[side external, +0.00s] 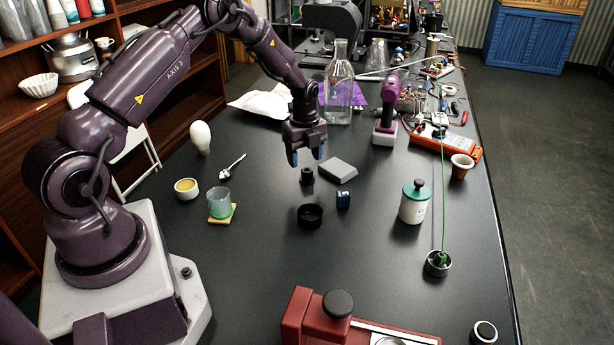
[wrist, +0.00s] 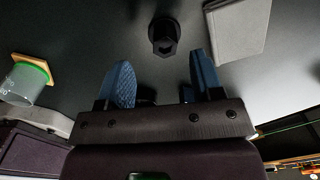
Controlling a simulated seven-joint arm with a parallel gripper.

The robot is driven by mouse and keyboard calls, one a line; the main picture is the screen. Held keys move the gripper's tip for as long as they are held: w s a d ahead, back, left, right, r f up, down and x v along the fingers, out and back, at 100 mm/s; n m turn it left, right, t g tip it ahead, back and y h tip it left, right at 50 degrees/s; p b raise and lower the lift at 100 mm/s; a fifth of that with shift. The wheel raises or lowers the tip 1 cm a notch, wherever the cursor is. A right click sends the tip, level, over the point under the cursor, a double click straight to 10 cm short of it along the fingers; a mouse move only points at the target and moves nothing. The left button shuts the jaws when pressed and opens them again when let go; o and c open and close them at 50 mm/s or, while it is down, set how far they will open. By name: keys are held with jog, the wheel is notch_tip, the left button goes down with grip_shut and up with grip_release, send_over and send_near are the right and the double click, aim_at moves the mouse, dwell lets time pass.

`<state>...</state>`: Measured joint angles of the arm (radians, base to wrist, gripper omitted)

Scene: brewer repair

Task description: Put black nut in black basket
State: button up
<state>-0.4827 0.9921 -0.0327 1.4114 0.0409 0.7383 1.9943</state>
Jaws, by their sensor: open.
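The black nut (side external: 307,176) stands on the dark table, just below my gripper (side external: 306,156) in the side view. It also shows in the wrist view (wrist: 163,37), with a flanged end and a dark opening, beyond the fingertips. My gripper's blue fingers (wrist: 162,72) are open and apart, with nothing held between them; they point down above the nut. The black basket (side external: 310,215), a low round open cup, sits on the table in front of the nut in the side view.
A small blue block (side external: 343,200) stands right of the basket, and a grey box (side external: 338,170) lies right of the nut. A glass on a green-and-wood coaster (side external: 220,207) is at left. A white canister (side external: 414,202) is at right.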

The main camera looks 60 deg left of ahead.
aim_at(307, 170)
jog(key=f, duration=0.5)
jog(key=shift+w+f, duration=0.15)
jog(key=shift+w, duration=0.15)
grip_shut()
